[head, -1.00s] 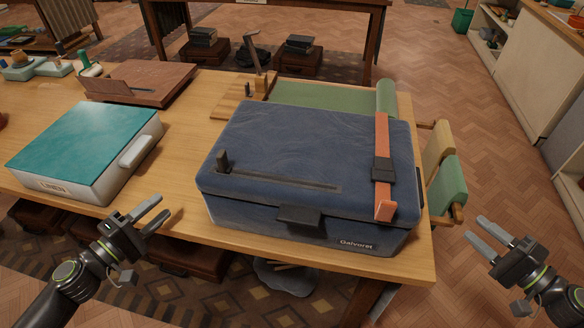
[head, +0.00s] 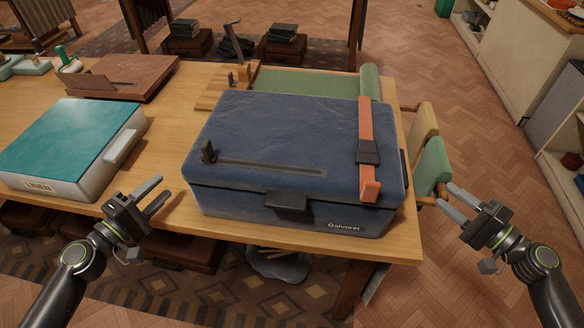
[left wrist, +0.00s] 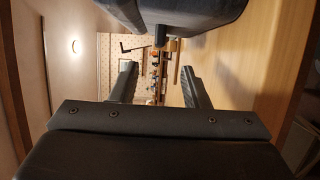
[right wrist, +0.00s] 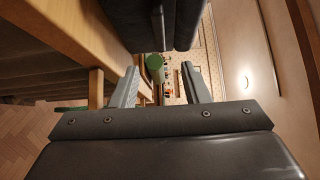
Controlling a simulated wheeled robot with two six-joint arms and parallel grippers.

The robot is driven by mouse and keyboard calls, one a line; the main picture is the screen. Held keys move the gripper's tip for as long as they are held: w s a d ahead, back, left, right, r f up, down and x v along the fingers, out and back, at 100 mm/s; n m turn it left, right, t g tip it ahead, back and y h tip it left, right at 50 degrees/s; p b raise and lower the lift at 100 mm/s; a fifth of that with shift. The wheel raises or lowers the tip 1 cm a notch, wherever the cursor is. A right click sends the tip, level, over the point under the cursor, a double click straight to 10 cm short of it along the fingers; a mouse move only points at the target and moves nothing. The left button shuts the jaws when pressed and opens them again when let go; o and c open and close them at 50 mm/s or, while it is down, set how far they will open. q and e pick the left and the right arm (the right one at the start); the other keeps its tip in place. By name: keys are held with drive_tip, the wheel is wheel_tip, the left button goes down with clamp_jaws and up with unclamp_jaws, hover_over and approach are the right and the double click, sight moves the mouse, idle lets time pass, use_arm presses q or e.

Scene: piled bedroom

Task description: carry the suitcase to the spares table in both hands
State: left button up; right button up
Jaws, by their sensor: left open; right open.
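A blue suitcase (head: 290,150) with an orange strap and a dark front latch lies flat on the wooden table (head: 160,215), near its right front corner. My left gripper (head: 150,197) is open and empty, to the left of the suitcase's left front corner and apart from it. My right gripper (head: 455,205) is open and empty, off the table's right edge, to the right of the suitcase and apart from it. The suitcase (left wrist: 190,15) shows at the top of the left wrist view, and its dark side (right wrist: 140,20) at the top of the right wrist view. Which table is the spares table is unclear.
A teal-lidded white box (head: 70,145) sits left of the suitcase. A green mat (head: 310,82) with a rolled end lies behind it. Open floor (head: 440,80) lies to the right.

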sight(405, 162)
use_arm(q)
drive_tip(key=x, duration=1.3)
drive_tip(key=shift+w+d, duration=0.15)
drive_tip(key=shift+w, duration=0.1)
use_arm(e)
drive_tip(key=x, duration=1.3)
drive_tip(key=shift+w+a, duration=0.15)
drive_tip(key=shift+w, duration=0.05)
use_arm(q)
clamp_jaws()
use_arm(e)
clamp_jaws()
use_arm(q)
drive_tip(key=shift+f, duration=0.1)
drive_tip(key=shift+w+r, duration=0.1)
drive_tip(key=shift+r, duration=0.2)
use_arm(e)
drive_tip(key=shift+w+r, duration=0.1)
drive_tip(key=shift+r, duration=0.1)
